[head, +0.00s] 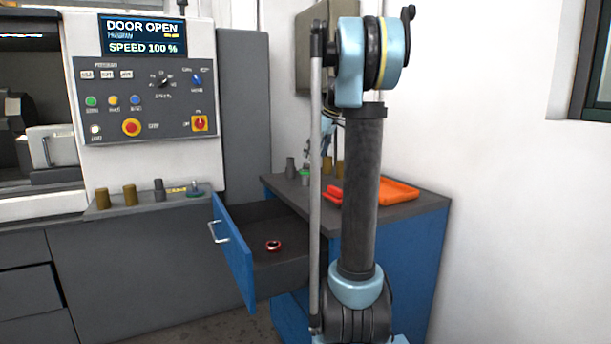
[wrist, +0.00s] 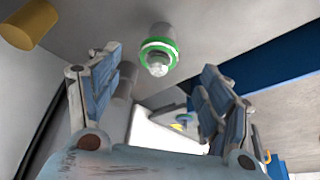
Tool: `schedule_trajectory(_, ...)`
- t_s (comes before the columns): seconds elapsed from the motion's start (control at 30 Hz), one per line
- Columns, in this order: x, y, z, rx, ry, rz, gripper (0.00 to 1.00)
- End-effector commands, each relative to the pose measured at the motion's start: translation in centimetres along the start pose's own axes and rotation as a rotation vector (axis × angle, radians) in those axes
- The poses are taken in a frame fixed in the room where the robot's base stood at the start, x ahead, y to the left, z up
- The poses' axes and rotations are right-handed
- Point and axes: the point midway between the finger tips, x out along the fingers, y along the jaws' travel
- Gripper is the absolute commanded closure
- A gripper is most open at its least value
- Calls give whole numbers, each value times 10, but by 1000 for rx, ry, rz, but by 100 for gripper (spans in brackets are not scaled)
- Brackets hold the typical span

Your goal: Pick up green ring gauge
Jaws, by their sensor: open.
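The green ring gauge (wrist: 145,50) shows in the wrist view as a bright green band with a white edge, around a pale grey cylinder with a clear tip. It appears between the lines of my two fingers, at or beyond their tips, and I cannot tell the exact distance. In the head view a small green item (head: 305,177) on the cabinet top looks like the same gauge. My gripper (wrist: 161,58) is open, with nothing held between its fingers. In the head view my gripper is mostly hidden behind my own arm.
A grey cylinder (head: 290,167) stands beside the green item. The blue drawer (head: 232,252) is open, with a red ring (head: 273,246) inside.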

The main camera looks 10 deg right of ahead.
Motion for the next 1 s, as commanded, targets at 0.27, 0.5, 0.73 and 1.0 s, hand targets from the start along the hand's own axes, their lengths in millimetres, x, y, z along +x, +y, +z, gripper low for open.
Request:
schedule_trajectory(0.27,20,0,-1,-1,0,0,28)
schedule_trajectory(0.5,49,2,-7,-1,0,-1,28)
schedule_trajectory(0.73,68,2,-7,-1,0,-1,28)
schedule_trajectory(1.0,69,2,-7,-1,0,0,34)
